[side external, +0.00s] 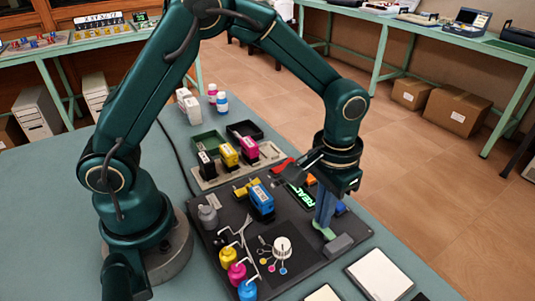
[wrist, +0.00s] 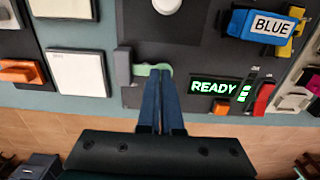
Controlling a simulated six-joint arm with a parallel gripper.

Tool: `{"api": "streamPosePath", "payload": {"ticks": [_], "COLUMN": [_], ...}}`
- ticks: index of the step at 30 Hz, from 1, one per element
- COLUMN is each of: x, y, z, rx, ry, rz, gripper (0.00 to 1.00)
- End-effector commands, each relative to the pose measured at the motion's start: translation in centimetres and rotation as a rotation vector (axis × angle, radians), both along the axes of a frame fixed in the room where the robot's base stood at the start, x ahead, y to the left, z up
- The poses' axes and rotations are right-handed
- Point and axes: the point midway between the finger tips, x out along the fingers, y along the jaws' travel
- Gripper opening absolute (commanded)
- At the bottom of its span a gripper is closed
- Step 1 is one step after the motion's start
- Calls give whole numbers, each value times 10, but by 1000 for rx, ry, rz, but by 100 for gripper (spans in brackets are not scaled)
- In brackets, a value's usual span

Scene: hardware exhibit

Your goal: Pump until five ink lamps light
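My gripper (side external: 324,222) points down over the right part of the dark panel, its two blue fingers together, also seen in the wrist view (wrist: 160,72). The tips are at a pale green piece (side external: 321,233), which shows in the wrist view too (wrist: 140,70); whether they touch it cannot be told. A grey block (side external: 341,246) adjoins the green piece. A lit green READY display (wrist: 212,87) has a short column of lit green marks (wrist: 244,93) beside it. A blue cartridge labelled BLUE (wrist: 262,25) sits on the panel (side external: 215,237).
A red lever (wrist: 264,98) is right of the display. Black, yellow and magenta cartridges (side external: 228,155) stand in a rack behind.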

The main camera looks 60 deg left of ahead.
Motion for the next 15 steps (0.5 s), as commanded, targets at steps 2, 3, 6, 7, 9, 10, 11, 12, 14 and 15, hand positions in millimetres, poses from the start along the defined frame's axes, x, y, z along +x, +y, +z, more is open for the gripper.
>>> {"api": "streamPosePath", "payload": {"ticks": [2,3,6,7,9,10,11,12,14,15], "x": [0,0,0,0,0,0,0,0,0,0], "y": [0,0,0,0,-1,0,0,0,0,0], "z": [0,0,3,4,8,10,12,14,18,20], "rx": [0,0,-1,-1,-1,-1,-1,-1,-1,-1], "ry": [1,1,0,0,-2,-1,-2,-2,-1,-1], "rz": [0,0,0,0,0,0,0,0,0,0], "gripper": [0,0,0,0,0,0,0,0,0,0]}}
